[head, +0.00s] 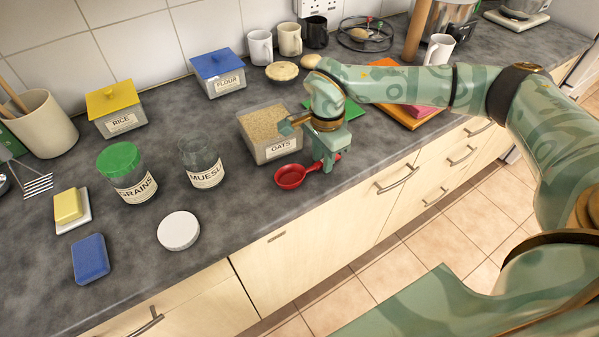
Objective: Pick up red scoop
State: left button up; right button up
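The red scoop (290,177) is at the counter's front edge, just in front of the oats box (269,134). Its round bowl points left and its handle runs right to my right gripper (326,162). The gripper points down with its fingers at the handle, and a bit of red shows on its far right side. The fingers cover part of the handle, so I cannot tell whether they are closed on it. I cannot tell whether the scoop rests on the counter or is slightly raised. My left gripper is not in view.
The grains jar (126,171), muesli jar (201,163) and white lid (178,230) stand to the left. A green board (352,113) and an orange board (396,117) lie behind my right arm. Cabinet drawers drop away in front.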

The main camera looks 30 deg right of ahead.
grip_shut()
jog(key=shift+r, duration=0.3)
jog(key=r, duration=0.1)
jog(key=r+p, duration=0.1)
jog(key=r, duration=0.2)
jog(key=shift+s, duration=0.35)
jog(key=s+a+r+p, duration=0.1)
jog(key=s+r, duration=0.3)
jog(key=s, duration=0.2)
jog(key=s+a+r+p, duration=0.1)
jog(key=s+r+p, duration=0.1)
jog(key=s+r, duration=0.2)
jog(key=s, duration=0.3)
jog(key=shift+a+r, duration=0.2)
jog(key=shift+r, duration=0.05)
